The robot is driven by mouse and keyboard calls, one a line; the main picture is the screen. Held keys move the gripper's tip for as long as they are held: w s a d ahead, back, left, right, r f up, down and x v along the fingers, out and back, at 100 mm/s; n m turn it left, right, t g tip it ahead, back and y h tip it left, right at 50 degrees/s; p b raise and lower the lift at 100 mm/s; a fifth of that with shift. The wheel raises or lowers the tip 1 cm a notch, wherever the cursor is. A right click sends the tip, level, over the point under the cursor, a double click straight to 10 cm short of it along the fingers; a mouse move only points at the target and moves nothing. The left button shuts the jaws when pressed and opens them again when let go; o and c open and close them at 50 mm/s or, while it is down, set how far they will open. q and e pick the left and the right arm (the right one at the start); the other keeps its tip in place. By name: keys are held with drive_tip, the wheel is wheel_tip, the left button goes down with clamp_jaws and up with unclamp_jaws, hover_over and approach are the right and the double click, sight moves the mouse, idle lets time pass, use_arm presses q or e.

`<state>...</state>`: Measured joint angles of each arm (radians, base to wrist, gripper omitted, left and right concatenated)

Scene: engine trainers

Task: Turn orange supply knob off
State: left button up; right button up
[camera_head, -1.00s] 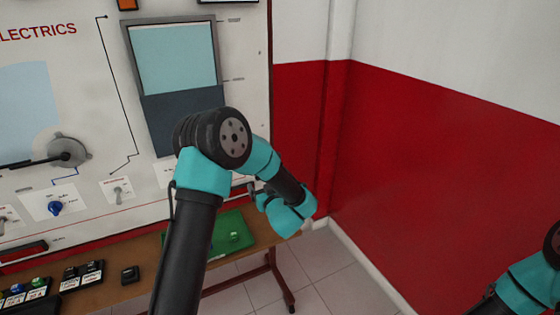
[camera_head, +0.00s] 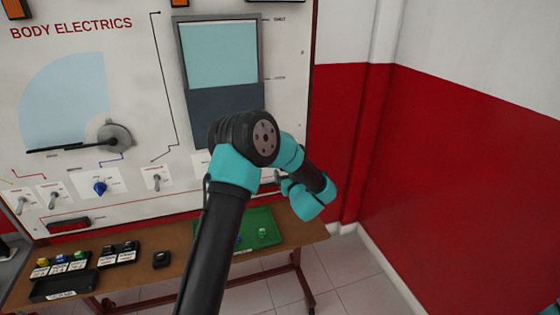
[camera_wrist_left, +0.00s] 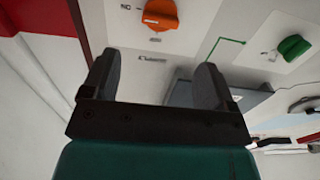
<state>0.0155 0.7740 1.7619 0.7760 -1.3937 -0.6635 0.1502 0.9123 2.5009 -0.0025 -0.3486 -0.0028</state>
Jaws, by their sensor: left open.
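The orange knob (camera_wrist_left: 160,12) shows at the top edge of the left wrist view, cut off by the frame, on a pale panel. My left gripper (camera_wrist_left: 157,65) is open, its two dark fingers wide apart with nothing held. The knob lies beyond the fingertips, apart from them. In the head view my left arm reaches towards the panel's right side; its wrist hides the fingers, and I cannot pick out the orange knob there. My right gripper is out of view.
A green knob (camera_wrist_left: 293,47) sits right of the orange one. The BODY ELECTRICS panel (camera_head: 75,27) carries a blue knob (camera_head: 100,188) and several toggle switches. Below, a wooden bench (camera_head: 180,240) holds a green tray (camera_head: 262,218) and black boxes. A red-and-white wall (camera_head: 460,160) stands right.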

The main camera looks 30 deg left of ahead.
use_arm(q)
drive_tip(key=x, duration=1)
drive_tip(key=shift+c, duration=0.2)
drive_tip(key=c, duration=0.9)
